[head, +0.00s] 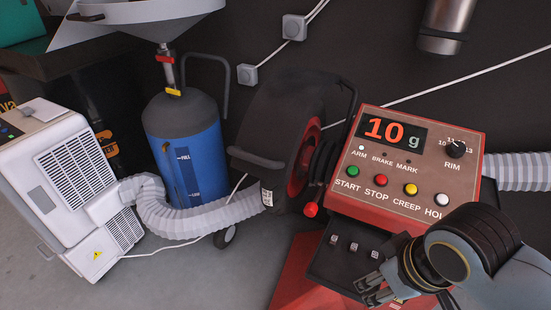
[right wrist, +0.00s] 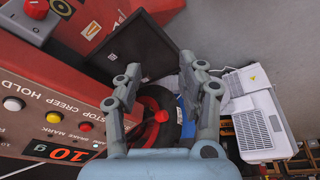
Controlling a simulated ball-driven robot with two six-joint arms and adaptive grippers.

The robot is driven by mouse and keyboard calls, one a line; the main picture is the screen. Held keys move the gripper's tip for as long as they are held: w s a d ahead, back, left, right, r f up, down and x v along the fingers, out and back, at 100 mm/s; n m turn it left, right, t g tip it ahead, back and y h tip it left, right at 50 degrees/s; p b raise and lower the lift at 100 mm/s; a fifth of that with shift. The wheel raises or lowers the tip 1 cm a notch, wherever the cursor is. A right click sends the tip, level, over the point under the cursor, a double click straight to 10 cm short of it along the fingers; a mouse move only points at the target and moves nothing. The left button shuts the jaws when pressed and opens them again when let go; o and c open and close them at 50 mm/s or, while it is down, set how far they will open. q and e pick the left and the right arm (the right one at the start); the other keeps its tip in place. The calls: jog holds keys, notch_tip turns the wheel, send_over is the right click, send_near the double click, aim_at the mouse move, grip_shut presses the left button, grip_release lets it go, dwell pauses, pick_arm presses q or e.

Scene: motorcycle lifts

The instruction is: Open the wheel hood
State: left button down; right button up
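The black curved wheel hood (head: 278,105) is in the middle of the head view, over a wheel with a red rim (head: 303,158). A dark bar curves along the hood's right side. In the right wrist view the red-rimmed wheel (right wrist: 152,128) shows between and below the fingers, with a red knob in front of it; I cannot make out the hood clearly there. My right gripper (head: 371,289) is at the lower right of the head view, in front of the machine and apart from the hood. In the right wrist view (right wrist: 165,77) its fingers are spread and empty. My left gripper is out of view.
The red balancer console (head: 395,170) with display and buttons stands right of the hood, above a black tray (head: 335,265). A blue tank (head: 185,150), a white unit (head: 65,180) and its grey hose (head: 185,222) are at left. Grey floor shows at lower left.

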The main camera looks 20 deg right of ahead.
jog(key=w+a+r+m+t+y, duration=0.2)
jog(key=w+a+r, duration=0.1)
jog(key=a+r, duration=0.15)
jog(key=m+t+y, duration=0.3)
jog(key=m+t, duration=0.6)
jog(key=m, duration=1)
send_near(259, 161)
jog(key=w, duration=0.2)
jog(key=x, duration=1)
jog(key=shift+s+a+f, duration=0.1)
jog(key=shift+a+f, duration=0.15)
jog(key=shift+a, duration=0.05)
grip_shut()
